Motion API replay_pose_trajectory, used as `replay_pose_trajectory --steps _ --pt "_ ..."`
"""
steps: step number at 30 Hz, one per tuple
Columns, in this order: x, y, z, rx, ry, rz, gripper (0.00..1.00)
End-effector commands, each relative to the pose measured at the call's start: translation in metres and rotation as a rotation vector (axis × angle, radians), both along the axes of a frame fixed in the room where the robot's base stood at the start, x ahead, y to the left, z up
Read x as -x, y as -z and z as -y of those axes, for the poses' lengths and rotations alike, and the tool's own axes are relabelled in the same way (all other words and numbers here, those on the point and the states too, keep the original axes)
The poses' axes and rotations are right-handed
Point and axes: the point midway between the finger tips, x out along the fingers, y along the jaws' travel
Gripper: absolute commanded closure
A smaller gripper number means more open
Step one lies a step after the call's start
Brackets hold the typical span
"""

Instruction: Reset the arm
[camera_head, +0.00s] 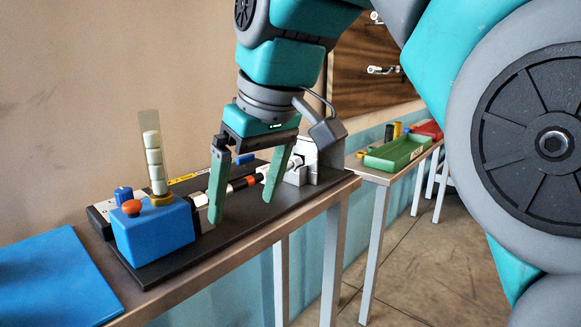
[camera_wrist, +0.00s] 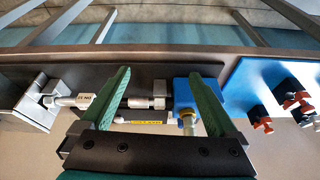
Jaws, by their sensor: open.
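My gripper (camera_head: 243,203) hangs from my teal arm over the black base plate (camera_head: 288,211) on the bench. Its two green fingers point down and stand apart, with nothing held between them. In the wrist view my gripper (camera_wrist: 157,85) shows its fingers spread over a rod-like device (camera_wrist: 135,103) with white and dark parts. I cannot tell whether the fingers touch that device. A blue block (camera_head: 155,235) with an orange knob (camera_head: 131,207) stands at the left end of the plate. A clear tube with several pale pieces (camera_head: 154,163) rises upright at this block.
A grey bracket (camera_head: 325,152) stands at the plate's right end. A blue mat (camera_head: 55,285) lies at the left; in the wrist view red and black parts (camera_wrist: 258,115) sit on it. A green tray (camera_head: 394,153) is on a farther table. The wall is behind the bench.

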Motion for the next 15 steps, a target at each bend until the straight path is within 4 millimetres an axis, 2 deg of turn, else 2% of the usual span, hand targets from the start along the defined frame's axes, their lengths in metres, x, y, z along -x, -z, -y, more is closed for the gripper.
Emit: replay_pose_trajectory --steps 8,11,15 --pt "0.001 0.042 0.033 0.025 0.121 -0.066 0.05" --pt "0.004 0.068 0.051 0.04 0.187 -0.105 0.05" --pt "0.016 0.114 0.084 0.068 0.299 -0.167 0.05"
